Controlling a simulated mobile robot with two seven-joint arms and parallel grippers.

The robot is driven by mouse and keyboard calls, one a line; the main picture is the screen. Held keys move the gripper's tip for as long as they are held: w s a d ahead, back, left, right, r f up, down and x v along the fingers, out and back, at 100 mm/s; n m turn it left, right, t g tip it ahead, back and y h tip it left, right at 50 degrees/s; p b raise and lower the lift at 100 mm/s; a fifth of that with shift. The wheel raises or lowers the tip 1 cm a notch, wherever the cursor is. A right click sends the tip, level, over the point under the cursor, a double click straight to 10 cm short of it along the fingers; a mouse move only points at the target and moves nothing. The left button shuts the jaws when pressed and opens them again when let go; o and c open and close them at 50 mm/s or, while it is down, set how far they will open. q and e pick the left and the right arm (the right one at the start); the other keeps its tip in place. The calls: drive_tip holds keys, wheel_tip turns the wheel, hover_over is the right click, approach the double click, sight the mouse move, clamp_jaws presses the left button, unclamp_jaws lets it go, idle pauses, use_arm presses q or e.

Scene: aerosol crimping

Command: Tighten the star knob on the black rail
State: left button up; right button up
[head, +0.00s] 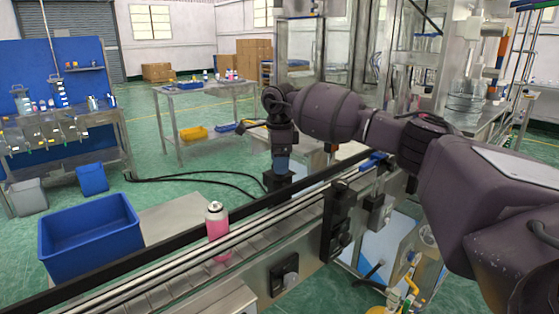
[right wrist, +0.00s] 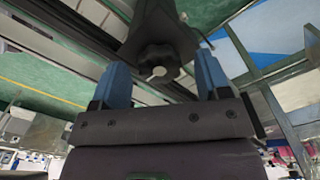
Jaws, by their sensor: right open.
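My right gripper (right wrist: 160,68) is open, with a gap visible on each side of the knob; I cannot tell how deep the fingers reach. In the head view my right gripper (head: 282,166) points down above a black mount (head: 277,183) by the black rail (head: 130,264). The knob is not clearly visible there. My left gripper is not in view.
A blue bin (head: 90,236) is at the left. Black brackets (head: 336,222) and a grey knob (head: 290,279) are on the conveyor's near side. Black cables (head: 200,173) run along the floor behind.

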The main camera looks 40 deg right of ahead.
wheel_tip(320, 180, up, 11)
drive_tip(key=shift+p, duration=0.35)
drive_tip(key=shift+f, duration=0.1)
idle(0.6)
